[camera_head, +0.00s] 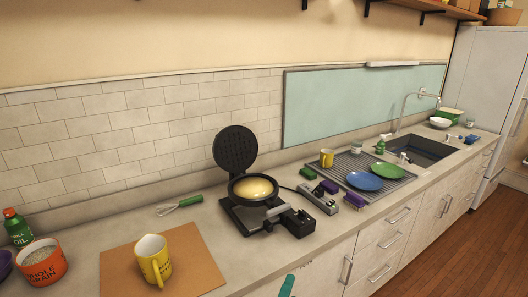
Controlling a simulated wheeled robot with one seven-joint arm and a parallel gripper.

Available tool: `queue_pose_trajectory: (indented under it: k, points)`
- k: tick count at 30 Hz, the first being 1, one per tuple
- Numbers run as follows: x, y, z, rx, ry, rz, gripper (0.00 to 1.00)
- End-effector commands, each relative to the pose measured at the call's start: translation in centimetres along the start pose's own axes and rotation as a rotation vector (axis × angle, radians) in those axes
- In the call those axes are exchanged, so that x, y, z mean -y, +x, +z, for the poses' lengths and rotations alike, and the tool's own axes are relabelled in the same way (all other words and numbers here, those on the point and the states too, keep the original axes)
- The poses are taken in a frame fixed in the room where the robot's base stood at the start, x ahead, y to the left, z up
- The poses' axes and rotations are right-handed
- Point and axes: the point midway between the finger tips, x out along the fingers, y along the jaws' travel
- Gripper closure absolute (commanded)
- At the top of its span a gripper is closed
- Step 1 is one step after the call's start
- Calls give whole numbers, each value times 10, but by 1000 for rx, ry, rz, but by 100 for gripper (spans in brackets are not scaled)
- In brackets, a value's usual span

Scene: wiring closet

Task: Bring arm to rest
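The task names only my arm, and I cannot make out any arm link or my gripper in the head view. A small teal piece (287,286) sticks up at the bottom edge, in front of the counter. Most of it is cut off, and I cannot tell what it belongs to.
The place looks like a kitchen. On the counter (95,235) stand an open waffle maker (237,155) with pale batter, a yellow jug (153,258) on a brown mat (190,284), a whisk (180,204), and a drying rack with a blue plate (364,181) and a green plate (387,171).

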Motion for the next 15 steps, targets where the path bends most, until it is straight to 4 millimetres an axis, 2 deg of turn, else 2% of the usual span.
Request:
queue_pose_trajectory:
  k: [1, 8, 15]
  points:
    - [14, -9, 6, -23, 21, -1, 41]
    - [64, -59, 13, -153, 199, -20, 41]
    - [111, -129, 21, -261, 446, -98, 41]
